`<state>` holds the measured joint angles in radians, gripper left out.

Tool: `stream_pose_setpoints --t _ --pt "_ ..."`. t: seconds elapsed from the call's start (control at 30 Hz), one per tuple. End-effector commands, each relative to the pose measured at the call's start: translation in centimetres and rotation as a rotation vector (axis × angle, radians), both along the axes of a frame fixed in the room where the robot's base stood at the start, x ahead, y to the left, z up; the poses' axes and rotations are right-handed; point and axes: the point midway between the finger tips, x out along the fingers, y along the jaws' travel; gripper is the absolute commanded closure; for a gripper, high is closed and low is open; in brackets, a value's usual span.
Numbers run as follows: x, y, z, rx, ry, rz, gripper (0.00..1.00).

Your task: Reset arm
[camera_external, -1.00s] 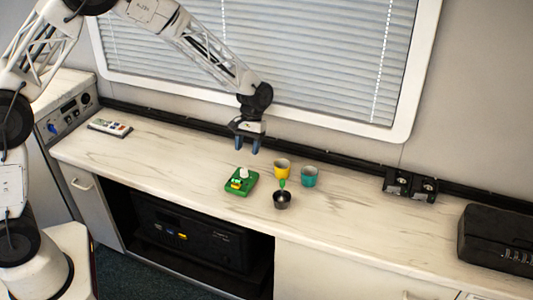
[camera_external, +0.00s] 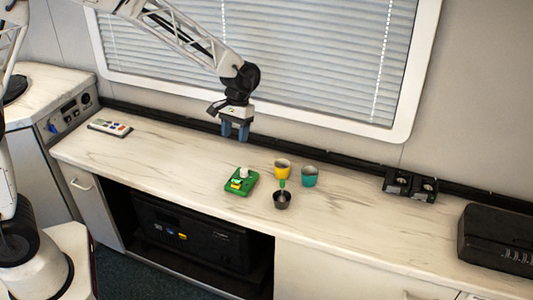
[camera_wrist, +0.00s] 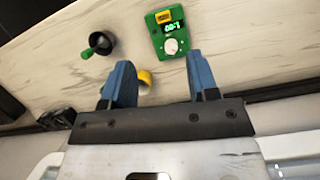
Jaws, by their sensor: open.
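My gripper (camera_external: 235,131) is above the back of the marble-look counter (camera_external: 345,222), with its two blue fingers apart and nothing between them. In the wrist view my gripper (camera_wrist: 162,85) also shows open fingers. A green device (camera_external: 241,182) with a white knob lies on the counter in front of the gripper. It shows a lit display in the wrist view (camera_wrist: 172,45). To its right are a yellow cup (camera_external: 282,169), a teal cup (camera_external: 310,177) and a small dark cup (camera_external: 281,201) with a green-handled item in it.
A black twin-unit device (camera_external: 410,186) stands at the back right, and a black case (camera_external: 497,240) sits at the far right. A window with blinds (camera_external: 300,55) is behind the arm.

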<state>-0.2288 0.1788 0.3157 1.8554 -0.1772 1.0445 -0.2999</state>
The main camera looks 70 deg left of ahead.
Motion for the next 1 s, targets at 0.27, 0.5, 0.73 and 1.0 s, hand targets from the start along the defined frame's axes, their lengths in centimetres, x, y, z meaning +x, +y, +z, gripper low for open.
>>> stream_pose_setpoints --t 0.27,0.5,0.73,1.0 --pt "-4.4 -2.9 5.5 0.025 -0.072 -0.087 0.46" --pt "-8.6 -5.1 9.5 0.046 -0.130 -0.164 0.46" --pt "-13.0 -7.1 12.6 0.067 -0.186 -0.236 0.46" --pt "-18.3 -9.1 15.4 0.092 -0.249 -0.320 0.46"
